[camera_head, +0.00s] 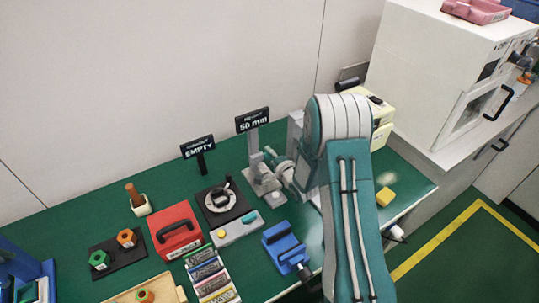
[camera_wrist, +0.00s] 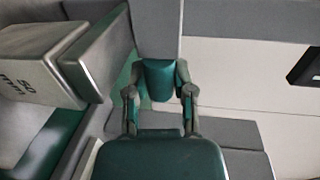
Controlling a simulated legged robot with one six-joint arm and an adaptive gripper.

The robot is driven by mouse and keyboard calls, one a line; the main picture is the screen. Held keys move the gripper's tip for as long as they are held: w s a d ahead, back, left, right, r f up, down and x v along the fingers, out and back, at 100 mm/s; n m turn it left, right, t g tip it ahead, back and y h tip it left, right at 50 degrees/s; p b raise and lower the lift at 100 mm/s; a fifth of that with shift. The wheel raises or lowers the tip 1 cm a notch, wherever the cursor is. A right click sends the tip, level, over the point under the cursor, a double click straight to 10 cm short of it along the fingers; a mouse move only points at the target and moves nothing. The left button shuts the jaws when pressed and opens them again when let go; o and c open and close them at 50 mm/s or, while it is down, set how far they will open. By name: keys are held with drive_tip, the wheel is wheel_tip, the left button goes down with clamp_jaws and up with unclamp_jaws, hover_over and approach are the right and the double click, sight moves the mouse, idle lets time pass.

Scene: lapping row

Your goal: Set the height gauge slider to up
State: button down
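A grey upright column (camera_head: 296,128) stands on the green bench behind my gripper; I cannot tell for sure that it is the height gauge. My gripper (camera_head: 270,158) reaches left from my arm, close to a grey stand (camera_head: 263,185) below the "50 mm" sign (camera_head: 252,120). In the wrist view, the two fingers of my gripper (camera_wrist: 160,75) lie on either side of a teal piece (camera_wrist: 158,82) in front of a grey upright (camera_wrist: 154,25). The fingertips look close to its sides; contact and grip are unclear. The slider's setting cannot be read.
A pale block with upside-down lettering (camera_wrist: 30,85) is left of the fingers. A white cabinet (camera_head: 425,70) stands right.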

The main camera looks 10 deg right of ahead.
drive_tip(key=shift+r, duration=2.65)
drive_tip(key=shift+w, duration=0.1)
drive_tip(key=shift+c, duration=2.2)
unclamp_jaws()
drive_tip(key=shift+r, duration=0.1)
drive_tip(key=v, duration=1.2)
